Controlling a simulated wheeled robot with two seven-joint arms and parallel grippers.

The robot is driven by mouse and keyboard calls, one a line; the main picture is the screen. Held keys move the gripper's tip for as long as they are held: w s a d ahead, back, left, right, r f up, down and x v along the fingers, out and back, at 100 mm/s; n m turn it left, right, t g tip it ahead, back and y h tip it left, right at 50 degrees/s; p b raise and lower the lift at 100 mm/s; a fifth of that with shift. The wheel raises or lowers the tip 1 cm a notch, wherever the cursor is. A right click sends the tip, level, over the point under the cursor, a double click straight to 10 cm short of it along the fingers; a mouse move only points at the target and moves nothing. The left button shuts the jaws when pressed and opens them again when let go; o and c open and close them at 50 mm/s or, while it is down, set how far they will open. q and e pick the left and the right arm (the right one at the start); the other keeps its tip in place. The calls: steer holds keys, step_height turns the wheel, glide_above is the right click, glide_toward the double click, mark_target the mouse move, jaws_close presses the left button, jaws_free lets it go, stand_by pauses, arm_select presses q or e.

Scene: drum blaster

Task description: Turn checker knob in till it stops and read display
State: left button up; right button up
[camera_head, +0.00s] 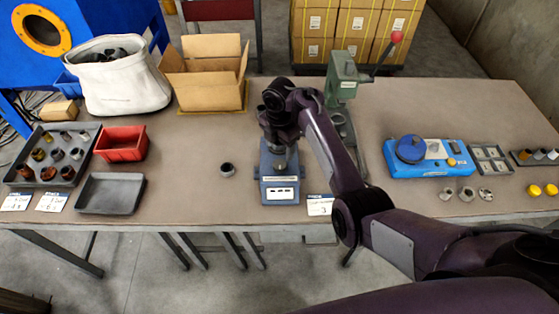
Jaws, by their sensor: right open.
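The checker (280,172), a small blue-grey device, stands at the middle of the table near the front edge. Its display (280,194) is a small pale panel on the front; any reading is too small to make out. My right gripper (281,148) points down over the top of the checker and is open. The gripper and wrist cover the checker's upper part, so the knob cannot be made out clearly. I cannot tell whether the fingers touch it. My left gripper is not in view.
A green press (342,80) with a red-knobbed lever stands behind my right arm. A blue device (430,158) is at right. A grey tray (110,194) and red bin (121,144) are at left.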

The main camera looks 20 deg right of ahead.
mark_target(280, 164)
step_height(280, 164, down, 8)
steer(key=shift+r, duration=0.25)
steer(key=c, duration=1)
